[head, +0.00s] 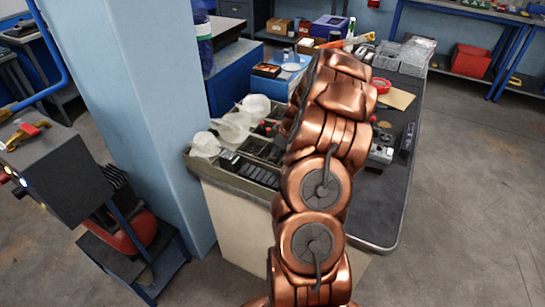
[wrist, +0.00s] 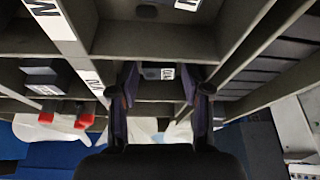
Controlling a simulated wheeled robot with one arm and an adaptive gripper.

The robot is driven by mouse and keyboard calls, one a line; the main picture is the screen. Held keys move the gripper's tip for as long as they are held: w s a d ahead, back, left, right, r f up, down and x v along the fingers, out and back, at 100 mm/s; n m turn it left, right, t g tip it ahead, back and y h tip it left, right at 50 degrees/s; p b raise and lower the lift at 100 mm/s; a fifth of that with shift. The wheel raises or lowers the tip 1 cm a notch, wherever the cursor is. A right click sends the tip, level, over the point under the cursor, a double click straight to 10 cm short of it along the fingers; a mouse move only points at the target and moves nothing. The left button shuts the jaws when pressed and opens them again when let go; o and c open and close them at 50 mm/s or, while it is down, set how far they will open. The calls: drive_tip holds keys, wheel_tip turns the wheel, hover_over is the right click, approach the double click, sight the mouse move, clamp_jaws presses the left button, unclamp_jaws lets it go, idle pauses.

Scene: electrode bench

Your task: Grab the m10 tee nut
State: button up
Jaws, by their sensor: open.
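In the wrist view, my gripper (wrist: 159,88) is open, with its two dark fingers reaching into a compartment of a grey divided tray (wrist: 155,116). A small dark block with a white label (wrist: 158,72) lies between and beyond the fingertips. It may be the m10 tee nut, but its lettering is too small to read. Another labelled dark block (wrist: 45,85) is in a compartment at left, and a third (wrist: 150,11) is at the top. In the head view, the tray (head: 258,176) sits at the bench's near left, and my arm hides my gripper.
Tray walls stand close around the fingers. White translucent bags (head: 232,128) and a blue bin (head: 234,76) are at the bench's left. A red tape roll (head: 381,86) and clear boxes (head: 413,57) lie farther back. A blue pillar (head: 150,100) stands left of the bench.

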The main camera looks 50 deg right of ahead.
drive_tip(key=shift+w+f, duration=0.1)
drive_tip(key=shift+f, duration=0.15)
clamp_jaws()
idle(0.3)
